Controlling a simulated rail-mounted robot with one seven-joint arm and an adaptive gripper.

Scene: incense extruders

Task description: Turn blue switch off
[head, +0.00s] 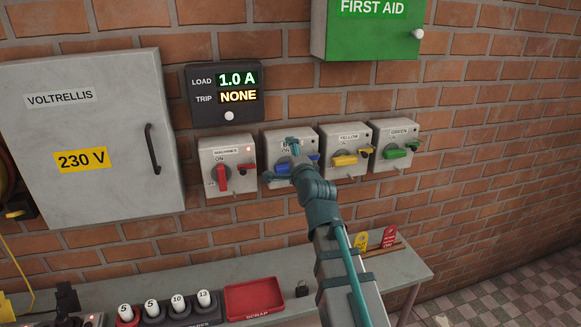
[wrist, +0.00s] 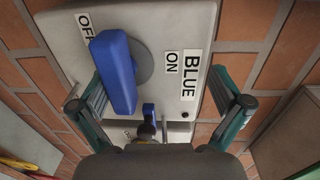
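The blue switch is a grey box (head: 271,137) with a blue handle (head: 282,169), second from the left in the row. In the wrist view the blue handle (wrist: 115,72) lies crosswise to the ON mark, one end by the OFF label (wrist: 85,25). The ON label (wrist: 172,63) and BLUE label (wrist: 189,75) are clear there. My gripper (head: 292,150) is in front of this box and hides part of it in the head view. In the wrist view my gripper (wrist: 160,100) is open and empty, fingers spread wide; neither visibly touches the handle.
Beside it are the red switch (head: 221,180), yellow switch (head: 344,160) and green switch (head: 397,153). A small blue piece (wrist: 149,111) sticks out beside the handle. The display (head: 225,93) reads 1.0 A and NONE. A bench (head: 400,258) stands below.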

